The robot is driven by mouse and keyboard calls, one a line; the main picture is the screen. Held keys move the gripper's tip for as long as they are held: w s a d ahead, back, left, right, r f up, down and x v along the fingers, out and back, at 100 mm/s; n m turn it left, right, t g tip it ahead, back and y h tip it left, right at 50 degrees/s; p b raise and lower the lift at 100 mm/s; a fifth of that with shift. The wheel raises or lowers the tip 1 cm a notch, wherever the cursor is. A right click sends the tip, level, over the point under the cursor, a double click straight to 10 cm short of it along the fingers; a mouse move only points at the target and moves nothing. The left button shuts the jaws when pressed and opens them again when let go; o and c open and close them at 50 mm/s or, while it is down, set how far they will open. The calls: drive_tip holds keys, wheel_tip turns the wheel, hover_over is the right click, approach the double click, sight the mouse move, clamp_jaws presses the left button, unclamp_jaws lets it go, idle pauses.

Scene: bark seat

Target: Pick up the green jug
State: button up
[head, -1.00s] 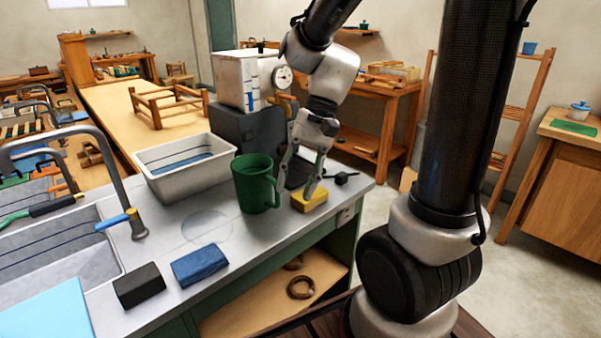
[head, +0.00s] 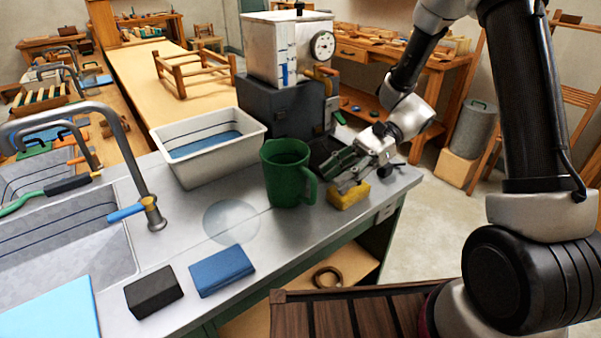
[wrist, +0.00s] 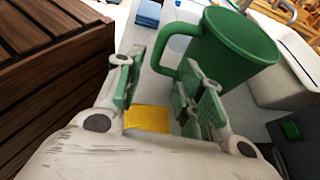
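The green jug (head: 284,172) stands upright on the grey worktop, its handle on the right side towards my gripper. In the wrist view the jug (wrist: 232,45) is ahead and to the right, with its handle just ahead of the fingertips. My gripper (head: 343,174) is right of the jug, tilted towards it, above the yellow block. In the wrist view my gripper (wrist: 160,80) is open, its green-padded fingers apart with nothing gripped. I cannot tell whether a finger touches the handle.
A yellow block (head: 349,195) lies below the fingers. A white basin (head: 207,150) and a dark unit with a gauge (head: 288,108) stand behind the jug. Blue (head: 221,270) and black (head: 153,291) blocks lie in front. The sink (head: 65,245) is left.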

sight(316, 195)
drive_tip(key=shift+a+f, duration=0.25)
drive_tip(key=shift+a, duration=0.1)
drive_tip(key=x, duration=0.7)
drive_tip(key=shift+s+d, duration=0.25)
drive_tip(key=shift+s, duration=0.1)
clamp_jaws()
